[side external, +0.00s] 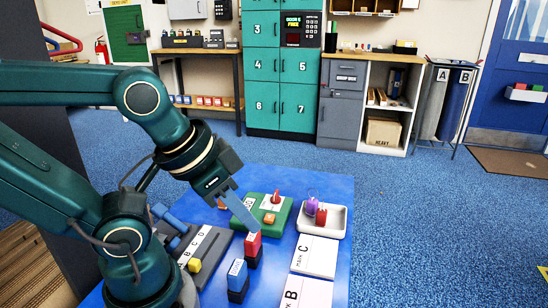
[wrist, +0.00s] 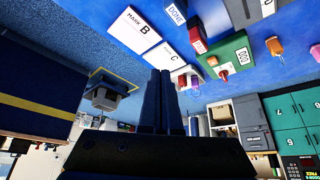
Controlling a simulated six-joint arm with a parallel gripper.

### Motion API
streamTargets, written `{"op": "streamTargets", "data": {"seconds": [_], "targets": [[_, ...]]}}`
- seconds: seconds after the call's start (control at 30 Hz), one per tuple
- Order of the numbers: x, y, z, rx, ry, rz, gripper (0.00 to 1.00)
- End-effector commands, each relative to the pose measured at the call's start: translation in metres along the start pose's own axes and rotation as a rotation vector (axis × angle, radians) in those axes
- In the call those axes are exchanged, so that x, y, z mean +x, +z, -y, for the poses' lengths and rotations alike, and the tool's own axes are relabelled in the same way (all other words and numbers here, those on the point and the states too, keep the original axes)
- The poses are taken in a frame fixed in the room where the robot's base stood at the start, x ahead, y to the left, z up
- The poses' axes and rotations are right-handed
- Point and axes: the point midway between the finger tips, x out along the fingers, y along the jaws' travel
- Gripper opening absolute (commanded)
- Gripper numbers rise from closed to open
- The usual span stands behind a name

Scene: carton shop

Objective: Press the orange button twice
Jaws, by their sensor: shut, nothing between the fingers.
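A green box (side external: 284,219) on the blue table carries an orange button (side external: 269,218) at its front and a red-topped part on a white plate behind it. In the wrist view the green box (wrist: 238,52) is right of the fingers, with the orange button (wrist: 212,61) near its edge. My gripper (side external: 253,228) is shut and empty. In the side view its fingertips are just left of and in front of the button, close to a labelled red block (side external: 254,243); the exact gap is unclear. The fingers also show in the wrist view (wrist: 161,74), apart from the button.
A white tray (side external: 337,217) with a purple and a red item stands right of the green box. White cards marked C (side external: 315,257) and B (side external: 307,292) lie in front of it. A blue block (side external: 237,273) and a grey lettered strip (side external: 206,245) are nearby.

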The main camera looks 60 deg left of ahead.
Motion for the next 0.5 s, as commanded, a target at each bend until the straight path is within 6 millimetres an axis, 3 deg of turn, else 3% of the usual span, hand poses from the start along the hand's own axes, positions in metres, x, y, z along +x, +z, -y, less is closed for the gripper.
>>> {"op": "streamTargets", "data": {"seconds": [0.5], "targets": [[0.0001,-0.0045,0.0007,-0.022,-0.003,-0.021,0.00]]}}
